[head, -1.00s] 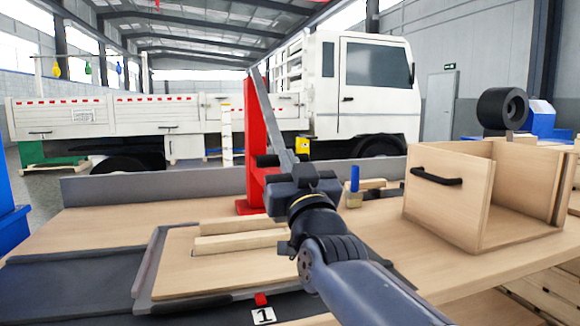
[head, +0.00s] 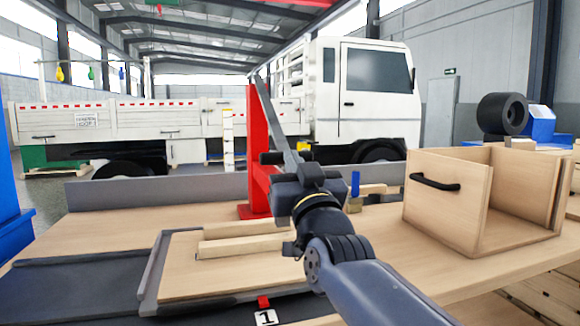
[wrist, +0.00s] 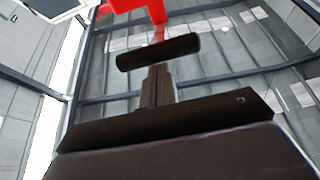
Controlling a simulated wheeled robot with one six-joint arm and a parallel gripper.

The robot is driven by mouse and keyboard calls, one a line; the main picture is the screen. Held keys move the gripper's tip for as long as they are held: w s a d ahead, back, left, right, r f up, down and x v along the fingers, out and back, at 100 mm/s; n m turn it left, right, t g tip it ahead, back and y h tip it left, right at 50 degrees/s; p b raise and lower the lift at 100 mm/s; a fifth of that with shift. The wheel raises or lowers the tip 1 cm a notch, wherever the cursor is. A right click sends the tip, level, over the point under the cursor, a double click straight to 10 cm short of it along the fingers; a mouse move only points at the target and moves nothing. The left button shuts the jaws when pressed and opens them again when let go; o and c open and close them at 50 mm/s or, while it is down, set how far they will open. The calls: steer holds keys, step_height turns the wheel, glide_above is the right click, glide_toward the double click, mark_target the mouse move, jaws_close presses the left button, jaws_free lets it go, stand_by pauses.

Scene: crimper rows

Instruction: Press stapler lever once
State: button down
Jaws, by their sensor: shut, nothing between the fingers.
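The stapler is a red upright post (head: 259,150) on the workbench, with a long grey lever (head: 276,118) sloping down from its top towards me. A dark round crossbar handle (head: 268,158) shows at the lever's lower end, partly hidden by my gripper (head: 300,180). In the wrist view the crossbar (wrist: 158,52) lies just beyond my shut, empty fingers (wrist: 156,82), with the red post (wrist: 140,8) at the top edge. The fingers point at the crossbar's middle; I cannot tell whether they touch it.
A wooden board (head: 185,275) with pale strips (head: 240,245) lies in front of the post. A number 1 label (head: 265,318) is at the bench's front. An open wooden box (head: 440,215) with a black handle stands right. A white truck (head: 365,95) stands behind.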

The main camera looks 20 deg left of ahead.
steer(key=r+v, duration=0.1)
steer(key=v, duration=0.9)
steer(key=shift+s+d+p, duration=0.25)
steer(key=shift+s+p, duration=0.05)
steer(key=shift+s, duration=0.05)
steer(key=w+a+r+b, duration=0.1)
steer(key=w+a, duration=0.5)
steer(key=w, duration=0.4)
steer(key=shift+a+b, duration=0.15)
steer(key=shift+b, duration=0.25)
steer(key=shift+w+r, duration=0.1)
steer(key=shift+r, duration=0.05)
